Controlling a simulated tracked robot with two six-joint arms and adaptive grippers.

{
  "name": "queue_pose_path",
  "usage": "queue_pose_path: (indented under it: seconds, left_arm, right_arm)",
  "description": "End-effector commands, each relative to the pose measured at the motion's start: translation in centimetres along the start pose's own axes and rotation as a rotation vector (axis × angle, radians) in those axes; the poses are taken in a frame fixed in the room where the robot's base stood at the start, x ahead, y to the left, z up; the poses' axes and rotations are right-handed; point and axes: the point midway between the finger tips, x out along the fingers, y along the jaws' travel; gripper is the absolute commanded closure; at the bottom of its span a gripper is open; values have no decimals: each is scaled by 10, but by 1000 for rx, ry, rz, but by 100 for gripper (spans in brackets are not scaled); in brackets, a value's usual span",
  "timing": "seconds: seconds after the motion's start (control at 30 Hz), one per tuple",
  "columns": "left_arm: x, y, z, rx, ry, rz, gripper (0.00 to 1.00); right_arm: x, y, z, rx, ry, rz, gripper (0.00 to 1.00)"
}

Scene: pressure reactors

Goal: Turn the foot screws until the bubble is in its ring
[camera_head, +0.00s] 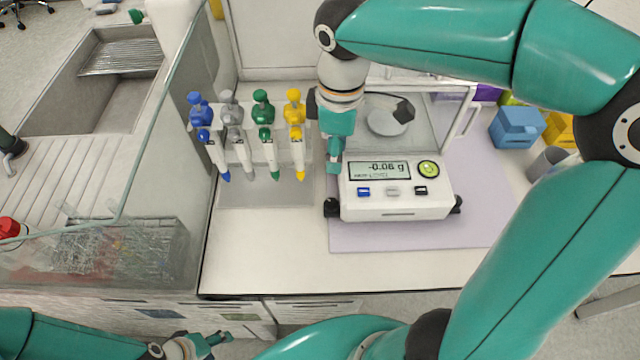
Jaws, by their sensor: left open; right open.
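The balance (397,206) is a white instrument with a glass draft shield and a display reading about -0.06 g. Its round yellow-green bubble level (428,169) is right of the display; the bubble is too small to place against its ring. A black foot screw (331,207) shows at the front left corner and another (456,204) at the front right. My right gripper (334,166) points down beside the balance's left side, open, a little above and behind the left foot screw, apart from it. My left gripper (214,341) is open, low at the bottom left, far from the balance.
A pipette stand (250,190) with several coloured pipettes stands close left of the balance. A mauve mat (420,238) lies under the balance. Blue (516,127) and yellow boxes stand at right. A sink (120,80) and glass partition are at left. The front counter strip is clear.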

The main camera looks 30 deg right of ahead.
Motion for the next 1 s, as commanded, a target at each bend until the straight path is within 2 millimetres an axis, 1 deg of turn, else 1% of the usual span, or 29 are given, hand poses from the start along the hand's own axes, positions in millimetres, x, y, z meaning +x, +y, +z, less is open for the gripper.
queue_pose_path:
  seconds: [0.17, 0.27, 0.6, 0.7, 0.8, 0.9, 1.0]
  left_arm:
    - [0, 0, 0, 0, 0, 0, 43]
    - [0, 0, 0, 0, 1, 0, 43]
    - [-1, 0, 0, 0, 1, 0, 43]
    - [-1, 0, 0, 0, 1, 0, 43]
    - [-1, 0, 0, 0, 1, 0, 43]
    - [0, 0, 0, 0, 1, 0, 43]
    - [0, 0, 0, 0, 1, 0, 43]
  right_arm:
    - [20, 1, -3, -5, -7, -5, 58]
    - [38, 1, -3, -4, -8, -7, 58]
    - [111, 0, -2, -5, -7, -9, 58]
    - [130, 0, -2, -4, -7, -7, 58]
    - [146, 0, -2, -6, -6, -7, 58]
    - [157, 1, -3, -5, -5, -5, 58]
    - [164, 1, -3, -4, -3, -5, 58]
